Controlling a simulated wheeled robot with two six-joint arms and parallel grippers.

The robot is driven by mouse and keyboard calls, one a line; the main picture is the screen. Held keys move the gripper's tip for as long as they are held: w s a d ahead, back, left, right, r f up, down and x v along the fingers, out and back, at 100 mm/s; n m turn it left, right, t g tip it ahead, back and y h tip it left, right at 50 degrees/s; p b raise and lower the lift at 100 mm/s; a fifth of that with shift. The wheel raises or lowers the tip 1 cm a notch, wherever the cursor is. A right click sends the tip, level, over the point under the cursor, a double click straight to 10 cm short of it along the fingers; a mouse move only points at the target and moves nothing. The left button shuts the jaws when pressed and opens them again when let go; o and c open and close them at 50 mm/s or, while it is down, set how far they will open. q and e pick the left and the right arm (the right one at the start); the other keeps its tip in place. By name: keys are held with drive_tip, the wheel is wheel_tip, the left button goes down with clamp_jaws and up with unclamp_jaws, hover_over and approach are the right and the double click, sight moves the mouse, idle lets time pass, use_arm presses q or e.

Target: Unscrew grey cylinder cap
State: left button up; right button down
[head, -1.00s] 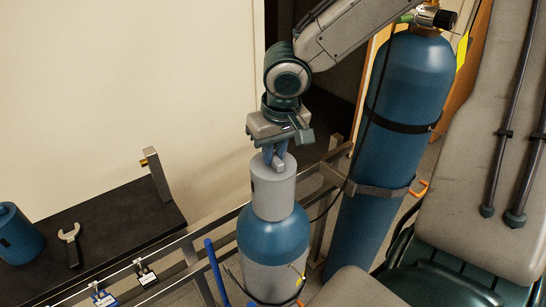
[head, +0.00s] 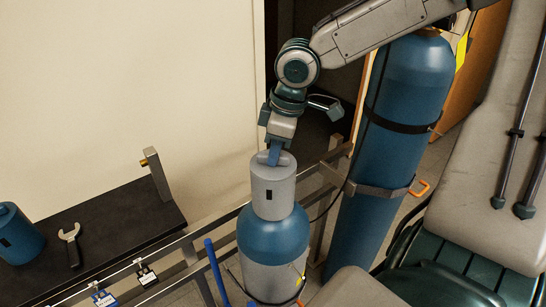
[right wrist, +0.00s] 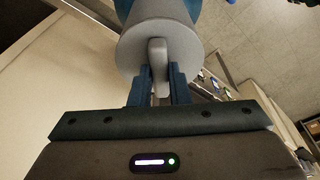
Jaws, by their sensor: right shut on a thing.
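The grey cylinder cap (head: 273,188) sits on top of the blue and grey gas cylinder (head: 273,238) in the middle of the head view. A dark slot shows on the cap's front. My right gripper (head: 275,157) is above the cap with its blue fingers shut on the raised handle on the cap's top. In the right wrist view the fingers (right wrist: 159,82) stand either side of the grey handle, with the round cap (right wrist: 158,28) beyond. The cap still stands on the cylinder. My left gripper is not in view.
A second, taller blue cylinder (head: 405,90) stands strapped to the right. A metal rail (head: 195,235) runs beside the cylinders. On the black bench (head: 115,225) at left are a wrench (head: 70,244) and a blue cap-like object (head: 16,234).

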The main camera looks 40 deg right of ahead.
drive_tip(key=n, duration=0.4)
drive_tip(key=shift+s+f+g+y, duration=0.1)
drive_tip(key=shift+f+g+y, duration=0.05)
drive_tip(key=shift+g+y, duration=0.2)
drive_tip(key=n+g, duration=0.1)
drive_tip(key=n, duration=0.4)
drive_tip(key=shift+f, duration=0.1)
drive_tip(key=shift+w+d+r+p, duration=0.15)
drive_tip(key=shift+w+r+p, duration=0.15)
drive_tip(key=shift+r+p, duration=0.7)
drive_tip(key=shift+f, duration=0.15)
drive_tip(key=shift+r+p, duration=0.95)
drive_tip(key=shift+p, duration=0.65)
drive_tip(key=shift+r+p, duration=0.6)
drive_tip(key=shift+r, duration=0.2)
